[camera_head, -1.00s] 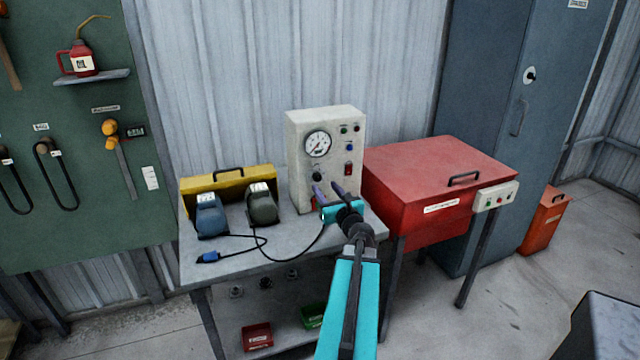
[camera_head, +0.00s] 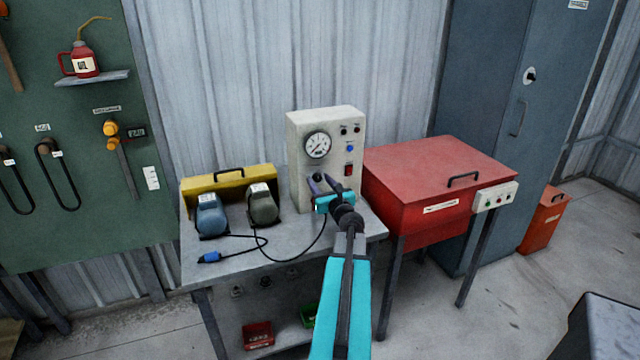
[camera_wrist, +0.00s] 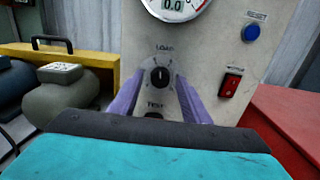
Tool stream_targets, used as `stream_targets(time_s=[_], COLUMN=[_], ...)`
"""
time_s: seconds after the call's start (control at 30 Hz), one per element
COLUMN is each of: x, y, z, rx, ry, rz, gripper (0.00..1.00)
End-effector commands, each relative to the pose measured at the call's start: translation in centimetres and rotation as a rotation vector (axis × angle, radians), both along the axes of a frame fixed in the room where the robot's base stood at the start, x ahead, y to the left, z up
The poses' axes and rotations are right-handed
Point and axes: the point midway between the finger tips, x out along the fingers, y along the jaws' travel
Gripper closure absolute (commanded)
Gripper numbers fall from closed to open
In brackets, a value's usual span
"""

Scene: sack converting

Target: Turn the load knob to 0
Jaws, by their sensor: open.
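The load knob (camera_wrist: 159,76) is a black round knob with a pale pointer mark, under the label "LOAD" on the beige test panel (camera_wrist: 222,45). Its pointer looks roughly upright; the scale marks around it are too small to read. In the head view the panel (camera_head: 341,122) stands on the grey bench, and the knob (camera_head: 317,177) shows just by the fingertips. My gripper (camera_wrist: 160,90) is open, its purple fingers on either side of the knob in the wrist view. I cannot tell whether they touch it. My gripper also shows in the head view (camera_head: 319,184).
A gauge (camera_head: 317,145) sits above the knob, with a red switch (camera_wrist: 231,83) and blue button (camera_wrist: 251,33) to the right. A dark part lies below at the "TEST" label. Two motors (camera_head: 263,205) stand left; a red box (camera_head: 425,180) stands right.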

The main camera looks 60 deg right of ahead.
Motion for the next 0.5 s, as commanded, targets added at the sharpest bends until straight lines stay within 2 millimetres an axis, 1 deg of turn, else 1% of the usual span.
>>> stream_targets(time_s=[0.07, 0.1, 0.33, 0.5], x=[-0.01, -0.02, -0.02, -0.02], y=[0.01, 0.01, 0.01, 0.03], z=[-0.01, -0.01, -0.01, -0.03], rx=[0.0, 0.0, 0.0, -0.002], ry=[0.0, 0.0, 0.0, 0.002], rz=[0.0, 0.0, 0.0, 0.001], gripper=[0.57, 0.59, 0.98, 0.98])
